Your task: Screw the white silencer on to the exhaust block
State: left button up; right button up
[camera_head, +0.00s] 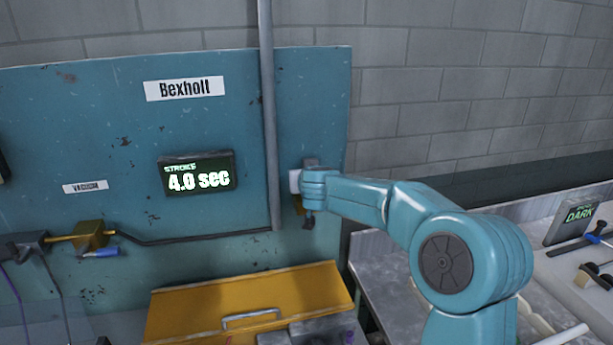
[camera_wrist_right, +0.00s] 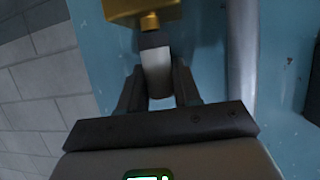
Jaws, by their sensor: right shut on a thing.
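The white silencer (camera_wrist_right: 157,72) shows in the right wrist view, pale and upright in the picture, between the two dark fingers of my right gripper (camera_wrist_right: 158,88), which is shut on it. A dark narrower end of it points at the brass stub of the gold exhaust block (camera_wrist_right: 140,8). The two look in line and very close; I cannot tell whether the thread is engaged. In the head view my right gripper (camera_head: 308,197) is at the teal panel, right of the grey pipe, and its own arm partly hides the work. My left gripper is not in view.
The teal panel (camera_head: 110,140) carries a lit display (camera_head: 197,174) reading 4.0 sec. A vertical grey pipe (camera_head: 267,120) runs close beside my right gripper. A yellow box with a handle (camera_head: 250,300) stands below. A bench with tools (camera_head: 590,275) lies to the right.

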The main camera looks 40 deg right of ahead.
jog(key=shift+w+a+r+m+g+h+p, duration=0.1)
jog(key=shift+m+g+h+p, duration=0.4)
jog(key=shift+m+h, duration=0.1)
jog(key=shift+m+g+h+p, duration=0.3)
jog(key=shift+m+g+p, duration=0.1)
grip_shut()
jog(key=shift+m+g+h, duration=0.6)
jog(key=shift+m, duration=0.1)
jog(key=o, duration=0.8)
grip_release()
jog(key=shift+s, duration=0.2)
jog(key=shift+o, duration=1.1)
jog(key=shift+s+r, duration=0.15)
